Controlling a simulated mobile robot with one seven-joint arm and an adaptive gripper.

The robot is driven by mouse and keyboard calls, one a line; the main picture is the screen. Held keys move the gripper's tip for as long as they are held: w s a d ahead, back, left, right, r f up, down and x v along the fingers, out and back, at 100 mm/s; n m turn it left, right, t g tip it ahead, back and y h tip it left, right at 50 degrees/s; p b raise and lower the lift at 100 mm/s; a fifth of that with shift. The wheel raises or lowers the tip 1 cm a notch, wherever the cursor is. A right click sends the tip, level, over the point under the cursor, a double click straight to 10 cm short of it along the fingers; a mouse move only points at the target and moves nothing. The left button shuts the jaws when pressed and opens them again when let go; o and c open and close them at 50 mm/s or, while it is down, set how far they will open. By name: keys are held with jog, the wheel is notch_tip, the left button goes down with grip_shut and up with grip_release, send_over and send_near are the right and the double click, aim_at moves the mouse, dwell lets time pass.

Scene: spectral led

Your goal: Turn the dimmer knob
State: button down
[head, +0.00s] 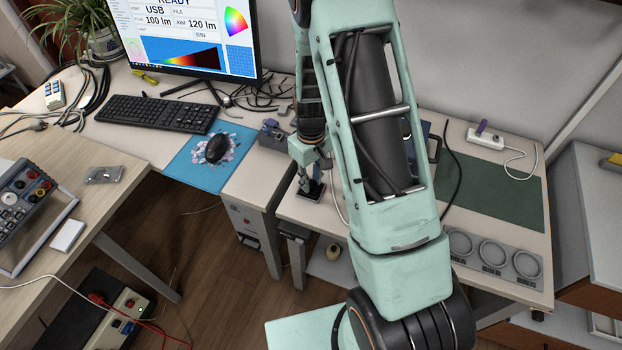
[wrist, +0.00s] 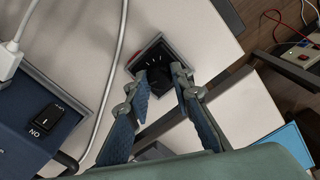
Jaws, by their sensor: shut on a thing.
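The dimmer (wrist: 153,52) is a small dark square unit with light tick marks on its face, on the pale bench top. Its black knob (wrist: 160,78) shows between the two fingers of my gripper (wrist: 163,80) in the wrist view. My gripper is shut on the knob, with one finger on each side, and the fingers partly hide it. In the head view my gripper (head: 304,178) reaches down to the dimmer (head: 313,192) near the front edge of the bench. The knob's pointer cannot be made out.
A blue box with a black ON switch (wrist: 47,119) and a white cable (wrist: 112,85) lie left of the dimmer in the wrist view.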

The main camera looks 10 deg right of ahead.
aim_at(311, 182)
jog(key=shift+m+b, duration=0.55)
jog(key=shift+m, duration=0.45)
jog(key=shift+m+b, duration=0.55)
jog(key=shift+m, duration=1.45)
jog(key=c, duration=1.7)
grip_release()
notch_tip(311, 182, up, 12)
jog(key=shift+r, duration=0.1)
